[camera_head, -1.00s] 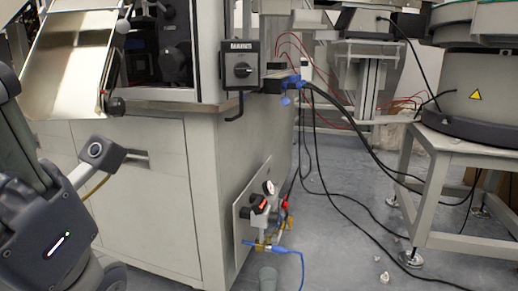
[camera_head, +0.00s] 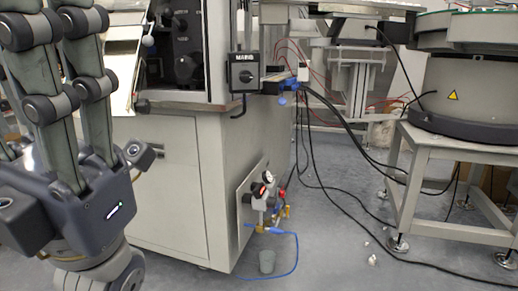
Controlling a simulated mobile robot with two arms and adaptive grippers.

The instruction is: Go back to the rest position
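My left gripper (camera_head: 75,75) is at the left edge of the head view. It is dark grey, with its palm low and two long jointed fingers pointing up, straight and apart. A shorter knuckle sticks out to the right of the palm. Nothing shows between the fingers, so it looks open and empty. The upper fingertips are at or past the top edge. The gripper stands in front of the machine cabinet (camera_head: 165,205), and I cannot tell the gap between them. My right gripper is not in view.
A metal chute (camera_head: 122,62) is behind the fingers. A switch box (camera_head: 244,75) and a valve panel (camera_head: 252,205) are on the cabinet's side. A feeder bowl on a frame (camera_head: 455,152) is at right. Cables cross the floor.

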